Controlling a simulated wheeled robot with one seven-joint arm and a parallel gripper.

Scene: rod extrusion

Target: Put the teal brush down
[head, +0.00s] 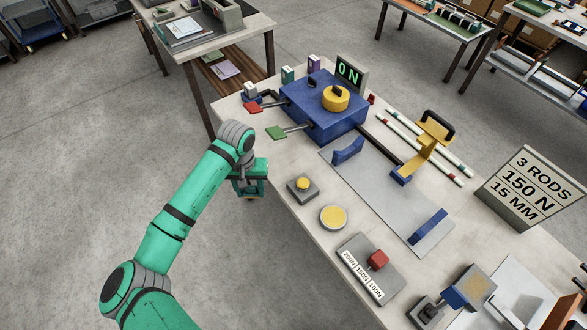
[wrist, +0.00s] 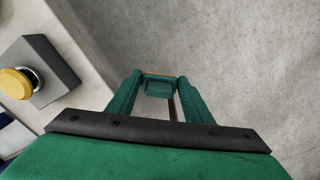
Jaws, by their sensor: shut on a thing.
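My gripper (head: 249,187) hangs just off the left edge of the main table (head: 300,228), over the floor in the head view. In the wrist view my gripper (wrist: 159,82) is shut on the teal brush (wrist: 160,88), a small teal block between the fingertips with a thin tan strip at its far side. In the head view the brush is mostly hidden by the gripper; a bit of tan shows below the fingers. The brush is apart from the table.
A grey box with a yellow button (head: 302,186) and a yellow disc (head: 333,217) are nearest. A blue machine (head: 322,110) with a red lever (head: 254,108) and a green lever (head: 276,132) stands behind. A grey plate (head: 385,195) fills the middle. Bare tabletop lies around the button box.

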